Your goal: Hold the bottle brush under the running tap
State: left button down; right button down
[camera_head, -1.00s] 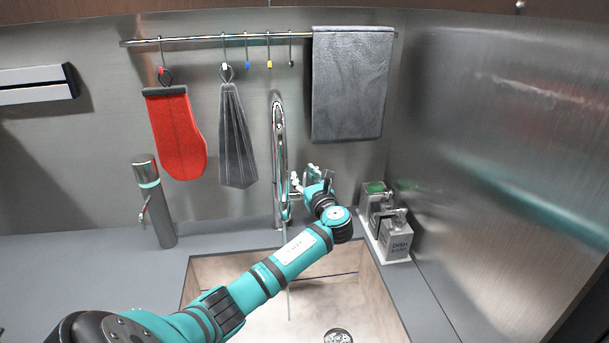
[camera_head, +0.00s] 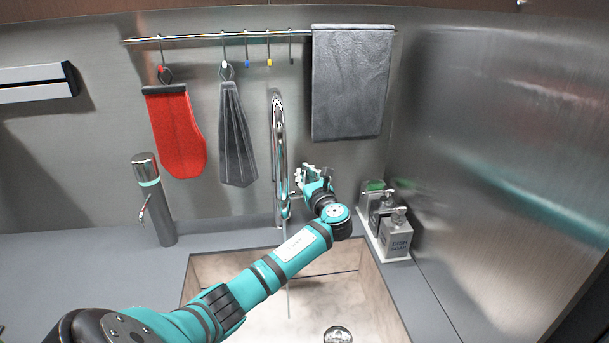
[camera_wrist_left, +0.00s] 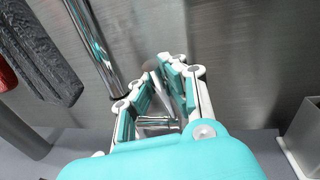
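The chrome tap (camera_head: 279,150) stands behind the sink (camera_head: 375,300). A thin stream of water (camera_head: 288,300) shows below its spout, partly hidden by my left arm. My left gripper (camera_head: 304,178) is just right of the tap's upright, at the height of its side handle. In the left wrist view, a thin dark lever with a rounded silver end (camera_wrist_left: 151,68) lies between the fingers of my left gripper (camera_wrist_left: 168,75). The gap is narrow, and I cannot tell whether they press on it. I see no bottle brush. My right gripper is out of view.
A red mitt (camera_head: 176,132), a grey pleated cloth (camera_head: 236,140) and a grey towel (camera_head: 350,85) hang from the rail. A grey and teal dispenser (camera_head: 153,200) stands left. Soap bottles (camera_head: 396,235) stand right of the sink. A metal wall (camera_head: 500,170) bounds the right side.

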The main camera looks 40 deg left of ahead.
pick_arm(q)
jog(key=shift+s+d+f+t+y+b, duration=0.3)
jog(key=shift+f+y+b, duration=0.2)
jog(key=shift+b, duration=0.6)
jog(key=shift+r, duration=0.25)
jog(key=c, duration=1.4)
grip_release()
jog(key=shift+d, duration=0.1)
jog(key=shift+o, duration=0.2)
jog(key=shift+s+d, duration=0.2)
jog(key=shift+d, duration=0.1)
jog(key=v, duration=1.1)
jog(key=shift+f, duration=0.25)
